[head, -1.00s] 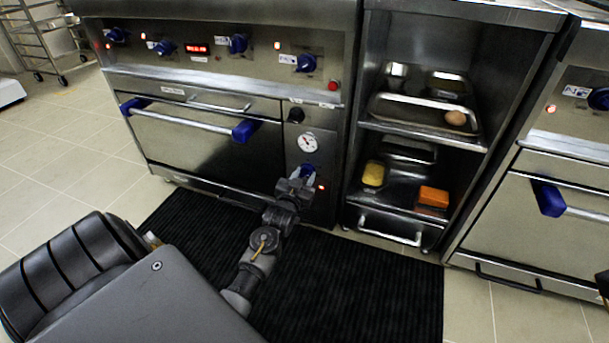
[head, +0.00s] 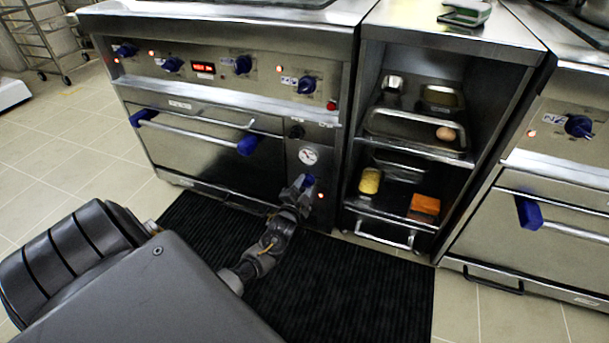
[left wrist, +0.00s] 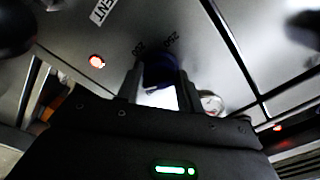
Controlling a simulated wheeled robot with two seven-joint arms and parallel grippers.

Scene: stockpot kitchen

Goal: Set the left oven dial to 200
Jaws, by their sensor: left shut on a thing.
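The left oven (head: 205,150) stands at the back left. Its blue dial (head: 309,181) is low on the right-hand panel, below a round white gauge (head: 308,156). My left gripper (head: 299,187) reaches up to this dial and is shut on it. In the left wrist view the dark blue dial (left wrist: 160,71) sits between the two fingers. My right gripper is not in view.
Several other blue knobs (head: 243,65) and a red display (head: 202,67) line the upper panel. An open shelf unit (head: 352,200) with trays, a yellow sponge (head: 370,180) and an orange block (head: 425,204) stands right of the oven. A black mat (head: 350,290) covers the floor in front.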

